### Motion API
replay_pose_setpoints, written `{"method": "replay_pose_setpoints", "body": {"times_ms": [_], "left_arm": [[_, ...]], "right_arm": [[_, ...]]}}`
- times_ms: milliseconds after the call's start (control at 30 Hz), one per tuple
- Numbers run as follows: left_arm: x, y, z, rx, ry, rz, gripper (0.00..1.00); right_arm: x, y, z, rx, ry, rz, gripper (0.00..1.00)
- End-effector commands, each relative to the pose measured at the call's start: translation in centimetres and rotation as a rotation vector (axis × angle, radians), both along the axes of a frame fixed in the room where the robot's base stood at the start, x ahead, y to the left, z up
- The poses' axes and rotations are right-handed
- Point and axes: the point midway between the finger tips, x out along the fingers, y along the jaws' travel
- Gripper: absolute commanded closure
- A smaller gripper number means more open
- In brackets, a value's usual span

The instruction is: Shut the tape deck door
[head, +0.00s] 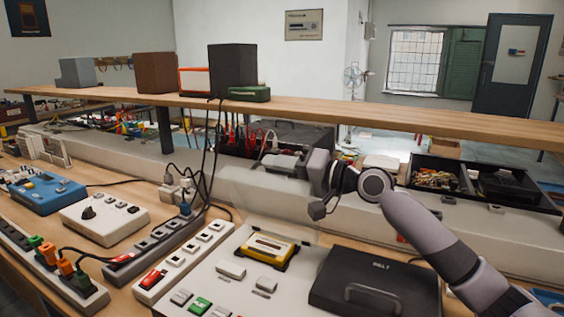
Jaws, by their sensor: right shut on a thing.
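The tape deck (213,268) is a pale panel on the bench at the bottom middle, with several buttons on its front. A yellow cassette (264,249) lies in its well. A clear, faint door (268,205) appears to stand raised behind the cassette, so the well is uncovered; its outline is hard to make out. My right gripper (317,204) is at the door's upper right edge, above and behind the cassette, and is shut on the door. The exact contact is too small to see. My left gripper is out of view.
A black lidded box with a handle (374,283) sits right of the cassette. Power strips (184,262), a white switch box (103,218) and a blue device (47,194) crowd the left. Black cables hang from the wooden shelf (330,111). A black tray (484,184) is behind my right arm.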

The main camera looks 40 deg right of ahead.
Motion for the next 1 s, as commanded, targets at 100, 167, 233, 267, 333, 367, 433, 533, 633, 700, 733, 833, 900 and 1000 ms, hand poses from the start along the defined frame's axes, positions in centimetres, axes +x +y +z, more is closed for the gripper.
{"method": "replay_pose_setpoints", "body": {"times_ms": [100, 167, 233, 267, 333, 367, 433, 533, 633, 700, 733, 833, 900, 1000], "left_arm": [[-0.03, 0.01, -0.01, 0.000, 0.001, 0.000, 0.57], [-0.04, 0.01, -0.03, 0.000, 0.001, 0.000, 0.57], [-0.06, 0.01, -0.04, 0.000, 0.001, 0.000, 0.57], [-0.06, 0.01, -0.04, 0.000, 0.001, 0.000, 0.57], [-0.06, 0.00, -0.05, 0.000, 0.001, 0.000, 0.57], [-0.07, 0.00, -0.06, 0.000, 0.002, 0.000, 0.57], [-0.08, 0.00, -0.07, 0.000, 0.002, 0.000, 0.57], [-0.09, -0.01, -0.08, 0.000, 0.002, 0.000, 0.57], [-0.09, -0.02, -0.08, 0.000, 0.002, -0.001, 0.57], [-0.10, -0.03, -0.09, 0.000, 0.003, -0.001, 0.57], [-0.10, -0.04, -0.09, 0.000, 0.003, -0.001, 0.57], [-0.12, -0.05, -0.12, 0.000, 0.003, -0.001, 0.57], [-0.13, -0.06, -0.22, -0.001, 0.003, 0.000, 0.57], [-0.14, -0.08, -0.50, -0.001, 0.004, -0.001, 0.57]], "right_arm": [[-0.07, 0.18, -0.20, -0.012, -0.003, -0.001, 1.00], [-0.09, 0.21, -0.21, -0.015, -0.004, -0.001, 1.00], [-0.09, 0.22, -0.20, -0.016, -0.005, -0.001, 1.00], [-0.09, 0.21, -0.21, -0.015, -0.005, -0.001, 1.00], [-0.08, 0.20, -0.20, -0.015, -0.005, -0.001, 1.00], [-0.08, 0.20, -0.19, -0.015, -0.005, -0.001, 1.00], [-0.08, 0.18, -0.19, -0.015, -0.005, -0.001, 1.00], [-0.08, 0.18, -0.18, -0.015, -0.005, -0.001, 0.64], [-0.09, 0.19, -0.14, -0.013, -0.005, -0.001, 0.64], [-0.09, 0.20, -0.11, -0.013, -0.006, 0.000, 0.64], [-0.09, 0.19, -0.09, -0.013, -0.006, -0.001, 0.64], [-0.14, 0.17, -0.08, -0.013, -0.006, -0.001, 0.64], [-0.31, 0.08, -0.15, -0.013, -0.006, -0.001, 0.64], [-0.92, -0.27, -0.27, -0.014, -0.006, -0.002, 0.64]]}}
